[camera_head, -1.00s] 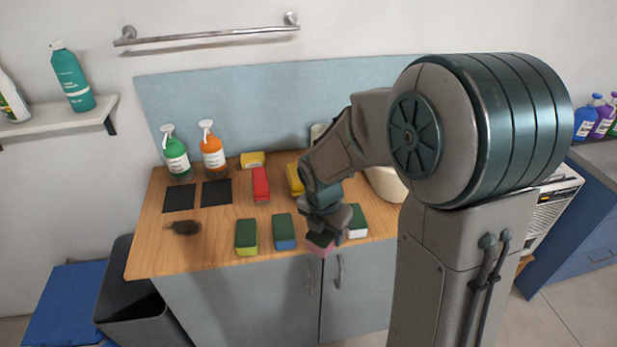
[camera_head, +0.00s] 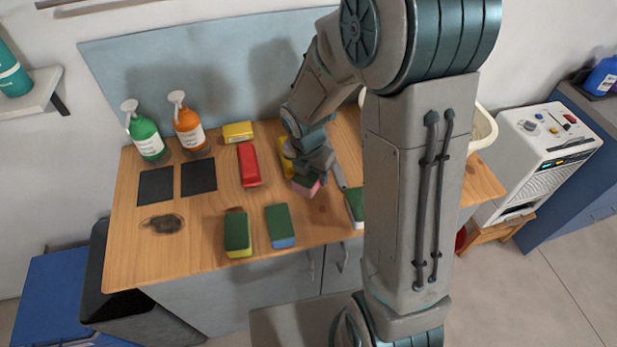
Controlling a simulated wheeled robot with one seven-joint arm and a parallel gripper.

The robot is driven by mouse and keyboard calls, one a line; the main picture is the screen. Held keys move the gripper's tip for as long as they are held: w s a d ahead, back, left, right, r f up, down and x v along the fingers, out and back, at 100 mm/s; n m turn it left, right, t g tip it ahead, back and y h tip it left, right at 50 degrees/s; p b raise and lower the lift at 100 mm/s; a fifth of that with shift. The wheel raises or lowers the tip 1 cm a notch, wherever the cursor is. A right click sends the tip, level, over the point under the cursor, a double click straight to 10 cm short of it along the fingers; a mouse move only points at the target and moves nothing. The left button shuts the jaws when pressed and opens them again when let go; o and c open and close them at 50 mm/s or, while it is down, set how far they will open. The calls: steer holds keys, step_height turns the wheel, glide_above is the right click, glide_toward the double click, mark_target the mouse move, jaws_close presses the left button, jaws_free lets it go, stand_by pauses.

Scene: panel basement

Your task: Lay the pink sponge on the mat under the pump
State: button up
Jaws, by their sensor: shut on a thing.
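My gripper (camera_head: 312,176) is shut on the pink sponge (camera_head: 306,187), which has a dark green top layer. It holds the sponge over the middle of the wooden counter; whether it is clear of the wood is hard to tell. Two flat black mats lie bare at the counter's left: a left mat (camera_head: 156,186) and a right mat (camera_head: 198,177). The green bottle (camera_head: 147,139) with a white pump head stands behind the left mat. The orange bottle (camera_head: 188,130) with a white pump head stands behind the right mat. The gripper is well to the right of both mats.
A red thing (camera_head: 249,166) and a yellow sponge (camera_head: 238,131) lie between mats and gripper. A green-yellow sponge (camera_head: 237,234), a green-blue sponge (camera_head: 280,226) and a green-white one (camera_head: 354,205) lie near the front edge. A dark stain (camera_head: 162,224) marks the wood front left.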

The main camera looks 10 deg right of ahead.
steer(key=shift+f, duration=2.5)
steer(key=shift+f, duration=0.15)
steer(key=o, duration=0.6)
steer(key=shift+o, duration=0.3)
